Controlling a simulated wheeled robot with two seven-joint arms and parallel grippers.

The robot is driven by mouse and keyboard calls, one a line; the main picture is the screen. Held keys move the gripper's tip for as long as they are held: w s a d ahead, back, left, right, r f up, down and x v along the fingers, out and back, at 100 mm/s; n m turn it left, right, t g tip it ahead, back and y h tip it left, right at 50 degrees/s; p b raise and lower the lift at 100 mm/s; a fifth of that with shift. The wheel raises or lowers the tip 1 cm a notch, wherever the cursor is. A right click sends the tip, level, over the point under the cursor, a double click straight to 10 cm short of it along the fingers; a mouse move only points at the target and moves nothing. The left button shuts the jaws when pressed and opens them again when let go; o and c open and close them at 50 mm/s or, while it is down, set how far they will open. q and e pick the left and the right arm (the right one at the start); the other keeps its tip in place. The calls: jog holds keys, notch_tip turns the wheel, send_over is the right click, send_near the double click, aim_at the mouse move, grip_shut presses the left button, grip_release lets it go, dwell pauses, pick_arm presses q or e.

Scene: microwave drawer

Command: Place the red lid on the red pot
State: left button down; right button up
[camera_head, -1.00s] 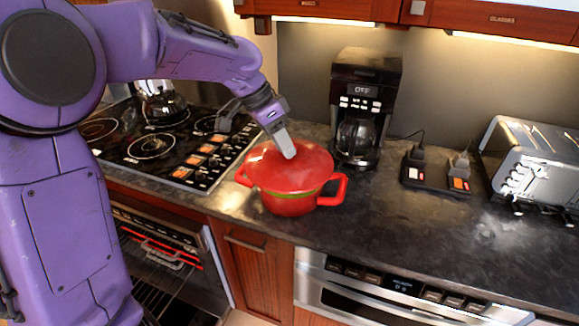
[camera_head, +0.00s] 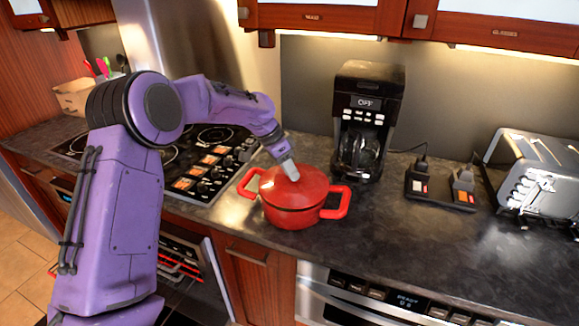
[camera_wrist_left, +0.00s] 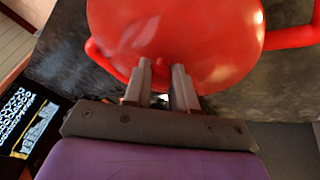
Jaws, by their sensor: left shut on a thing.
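The red lid (camera_head: 312,183) rests on top of the red pot (camera_head: 290,217) on the dark counter. It looks level and covers the pot's opening, with its rim against the pot's rim. The pot's two side handles stick out left and right. My left gripper (camera_head: 290,172) reaches down to the middle of the lid and is shut on its knob, which the fingers mostly hide. In the left wrist view, the fingers (camera_wrist_left: 162,66) stand against the lid (camera_wrist_left: 185,30), with a pot handle (camera_wrist_left: 290,37) at the right. My right gripper is not in view.
A black coffee maker (camera_head: 368,115) stands behind the pot to the right. A cooktop (camera_head: 195,165) lies to the left. A power strip (camera_head: 441,190) and a toaster (camera_head: 532,178) are farther right. The counter right of the pot is clear.

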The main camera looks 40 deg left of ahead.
pick_arm(q)
jog(key=shift+f, duration=0.15)
jog(key=shift+f, duration=0.35)
jog(key=c, duration=0.9)
grip_release()
jog(key=shift+s, duration=0.1)
jog(key=shift+r, duration=0.1)
jog(key=shift+r, duration=0.4)
jog(key=b+v, duration=0.1)
jog(key=v, duration=1.1)
jog(key=shift+r, duration=0.1)
